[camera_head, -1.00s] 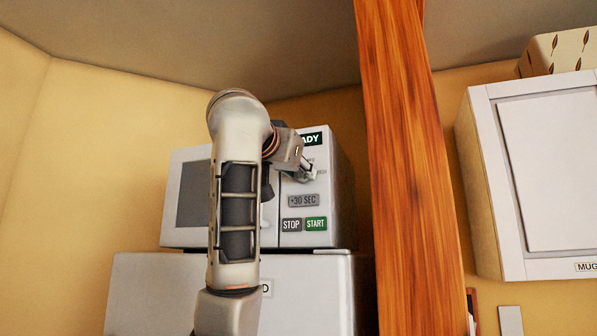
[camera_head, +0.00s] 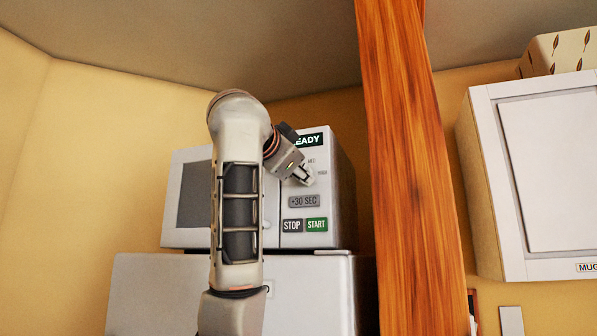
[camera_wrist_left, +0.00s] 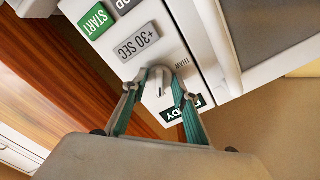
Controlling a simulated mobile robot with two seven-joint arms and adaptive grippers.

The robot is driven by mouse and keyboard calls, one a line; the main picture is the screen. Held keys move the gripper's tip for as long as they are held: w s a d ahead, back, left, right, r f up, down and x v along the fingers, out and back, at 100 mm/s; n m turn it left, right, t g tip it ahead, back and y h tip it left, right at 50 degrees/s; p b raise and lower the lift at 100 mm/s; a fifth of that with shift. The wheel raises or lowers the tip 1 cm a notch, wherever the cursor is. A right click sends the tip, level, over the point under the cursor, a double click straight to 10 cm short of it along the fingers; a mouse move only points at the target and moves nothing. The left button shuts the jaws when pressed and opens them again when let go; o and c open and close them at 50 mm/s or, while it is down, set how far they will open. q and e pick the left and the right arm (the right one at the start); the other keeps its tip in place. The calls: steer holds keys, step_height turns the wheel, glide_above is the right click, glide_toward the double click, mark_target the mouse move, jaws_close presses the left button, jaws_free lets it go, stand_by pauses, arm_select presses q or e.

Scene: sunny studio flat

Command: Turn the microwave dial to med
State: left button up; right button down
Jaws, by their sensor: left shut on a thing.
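The white microwave (camera_head: 327,205) has its control panel facing me, with a READY display (camera_head: 308,140) and MED and HIGH labels around the dial area. My left gripper (camera_head: 304,176) is at the dial, below the MED label and left of HIGH. In the left wrist view its two teal-lined fingers (camera_wrist_left: 157,101) are shut on the light-coloured dial (camera_wrist_left: 158,82), one on either side. A THAW label shows beside the dial there. The dial's exact pointing direction is hard to tell. My right gripper is out of view.
The +30 SEC button (camera_head: 304,201), STOP button (camera_head: 292,225) and START button (camera_head: 316,225) lie just below the dial. A wooden post (camera_head: 412,170) stands close on the right. The microwave rests on a white appliance (camera_head: 315,290). A wall cabinet (camera_head: 545,180) hangs farther right.

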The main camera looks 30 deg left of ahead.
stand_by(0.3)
arm_select(q)
steer(key=o, duration=1.1)
steer(key=shift+s, duration=0.15)
steer(key=v, duration=1.1)
steer(key=shift+s, duration=0.4)
steer(key=shift+f, duration=0.1)
